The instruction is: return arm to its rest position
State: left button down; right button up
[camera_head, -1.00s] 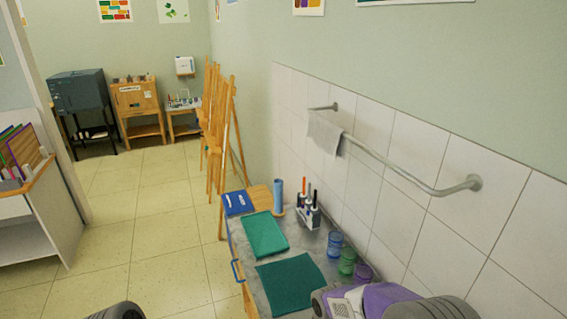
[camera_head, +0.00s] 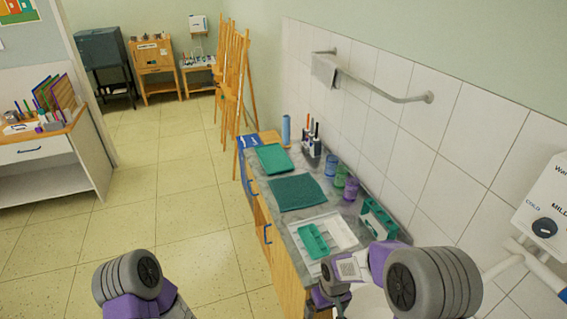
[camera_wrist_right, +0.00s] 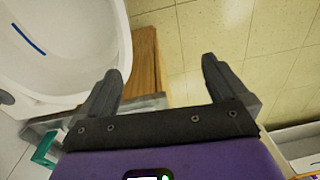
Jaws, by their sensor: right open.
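My right arm (camera_head: 405,275), purple and grey, reaches in at the lower right of the head view, over the front end of the counter. In the right wrist view my right gripper (camera_wrist_right: 162,85) is open with nothing between its two dark fingers. Floor tiles and a wooden cabinet side show beyond the fingers, and a white basin (camera_wrist_right: 65,45) with a blue strip in it lies to the left. My left arm (camera_head: 135,285) shows only as a purple and grey part at the bottom left. Its gripper is out of view.
The counter (camera_head: 262,198) bears a dark green mat (camera_head: 297,192), a green tray (camera_head: 273,158), several cups, a white tray (camera_head: 342,232) with a green piece, and a green rack (camera_head: 377,220). A wall rail (camera_head: 385,92) runs above. Floor left of the counter is clear.

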pick_arm(q)
jog(key=f+b, duration=0.2)
jog(key=w+f+b, duration=0.1)
jog(key=f+b, duration=0.1)
jog(key=f, duration=0.1)
jog(key=shift+w+b, duration=0.15)
jog(key=shift+b, duration=0.2)
pick_arm(e)
jog(key=s+a+f+m+y, duration=0.1)
jog(key=s+f+m, duration=0.2)
jog(key=s+f, duration=0.3)
jog(key=s+a+f+m+y, duration=0.1)
jog(key=s+f, duration=0.6)
jog(key=f, duration=0.7)
jog(key=shift+f+m+t+y, duration=0.15)
jog(key=shift+m+t+y, duration=0.15)
jog(key=shift+m+y, duration=0.6)
